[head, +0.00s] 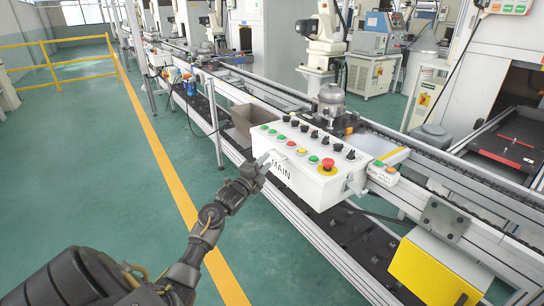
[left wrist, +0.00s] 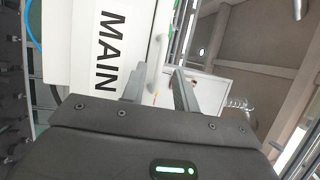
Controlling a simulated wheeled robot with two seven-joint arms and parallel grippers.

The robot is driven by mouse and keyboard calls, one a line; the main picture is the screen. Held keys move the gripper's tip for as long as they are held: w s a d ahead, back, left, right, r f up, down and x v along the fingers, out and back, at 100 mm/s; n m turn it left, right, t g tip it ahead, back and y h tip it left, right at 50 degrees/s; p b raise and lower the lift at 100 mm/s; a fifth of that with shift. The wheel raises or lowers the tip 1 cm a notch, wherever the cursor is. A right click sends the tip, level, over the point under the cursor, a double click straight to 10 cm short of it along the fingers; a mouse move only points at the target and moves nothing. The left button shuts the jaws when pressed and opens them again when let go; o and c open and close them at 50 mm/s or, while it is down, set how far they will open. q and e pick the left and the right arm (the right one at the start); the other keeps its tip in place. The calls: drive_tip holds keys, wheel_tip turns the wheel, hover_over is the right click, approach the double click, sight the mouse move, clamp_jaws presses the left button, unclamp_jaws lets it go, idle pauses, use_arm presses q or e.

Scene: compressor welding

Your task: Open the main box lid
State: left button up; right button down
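The white main box (head: 318,190) sits on the near side of the conveyor in the head view, with "MAIN" on its side. Its sloped top panel (head: 315,150) carries several knobs, coloured buttons and a red emergency stop on yellow. No gap shows between panel and box. My left gripper (head: 264,159) is at the box's near left corner, by the label. In the left wrist view the fingers (left wrist: 158,82) are apart, with the white box (left wrist: 85,45) close beyond and left of them. Whether they touch it I cannot tell. My right gripper is in neither view.
A conveyor rail (head: 440,165) runs behind the box, carrying a metal compressor (head: 331,97). A cardboard box (head: 240,120) is left of the main box. A yellow box (head: 430,272) is low at right. Green floor on the left is open.

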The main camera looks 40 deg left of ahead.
sight(272, 156)
use_arm(q)
drive_tip(key=shift+w+a+r, duration=0.1)
drive_tip(key=shift+w+r, duration=0.1)
drive_tip(key=shift+w, duration=0.9)
drive_tip(key=shift+w+a+r, duration=0.1)
drive_tip(key=shift+w+r, duration=0.05)
drive_tip(key=shift+w, duration=0.95)
clamp_jaws()
